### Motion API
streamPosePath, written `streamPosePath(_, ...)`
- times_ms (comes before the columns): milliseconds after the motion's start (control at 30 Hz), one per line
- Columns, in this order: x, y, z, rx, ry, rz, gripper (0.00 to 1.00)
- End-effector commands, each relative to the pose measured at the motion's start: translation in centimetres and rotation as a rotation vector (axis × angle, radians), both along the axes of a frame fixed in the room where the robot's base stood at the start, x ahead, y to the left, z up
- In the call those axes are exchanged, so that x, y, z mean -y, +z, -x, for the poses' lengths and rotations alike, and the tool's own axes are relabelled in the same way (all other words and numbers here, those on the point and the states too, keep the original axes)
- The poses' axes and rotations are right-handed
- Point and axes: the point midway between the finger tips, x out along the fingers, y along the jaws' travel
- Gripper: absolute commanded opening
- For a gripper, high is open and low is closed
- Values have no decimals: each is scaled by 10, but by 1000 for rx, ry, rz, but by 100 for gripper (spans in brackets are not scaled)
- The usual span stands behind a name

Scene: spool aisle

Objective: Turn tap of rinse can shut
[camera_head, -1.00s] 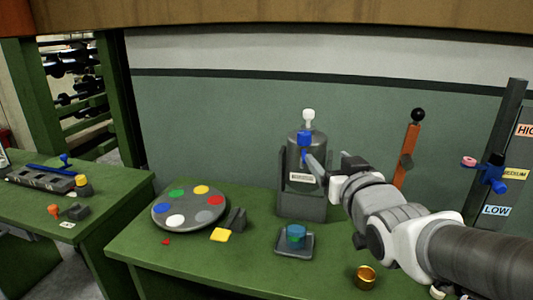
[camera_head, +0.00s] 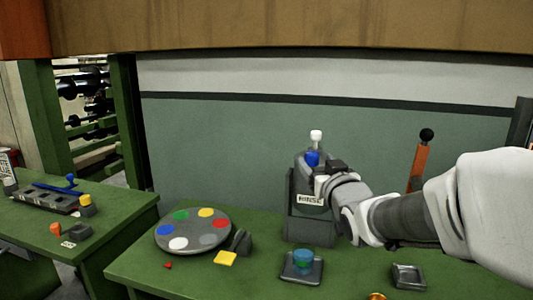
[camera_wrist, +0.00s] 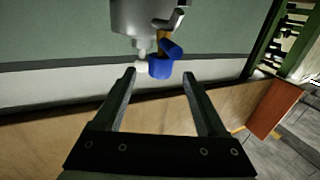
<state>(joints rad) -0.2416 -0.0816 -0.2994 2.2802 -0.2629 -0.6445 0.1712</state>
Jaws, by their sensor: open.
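The rinse can (camera_head: 301,171) is a grey can in a dark holder (camera_head: 303,230) with a RINSE label, at the back of the green bench. Its blue tap (camera_head: 312,158) shows near the top, below a white knob (camera_head: 316,135). In the wrist view the can (camera_wrist: 140,14) hangs in from the top edge, with the blue tap (camera_wrist: 160,67) and white knob (camera_wrist: 141,66). My gripper (camera_wrist: 159,76) is open and empty; the tap appears between and just beyond its fingertips, with no clear contact. In the head view my wrist hides part of the can's front.
A grey disc with coloured spots (camera_head: 192,232) lies left of the can. A small tray with a blue-green cup (camera_head: 302,262) stands in front. An orange lever with a black knob (camera_head: 420,160) stands at the right. A dark square dish (camera_head: 408,277) sits near right.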

Motion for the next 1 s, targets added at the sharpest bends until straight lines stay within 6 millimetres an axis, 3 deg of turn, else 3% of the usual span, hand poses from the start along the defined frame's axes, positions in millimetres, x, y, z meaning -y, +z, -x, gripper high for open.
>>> streamPosePath(200,-4,-1,-38,-1,1,2,74)
streamPosePath(400,-7,0,-63,0,1,1,74)
streamPosePath(867,-8,0,-74,0,1,0,74)
streamPosePath(1000,-8,0,-74,0,1,0,53)
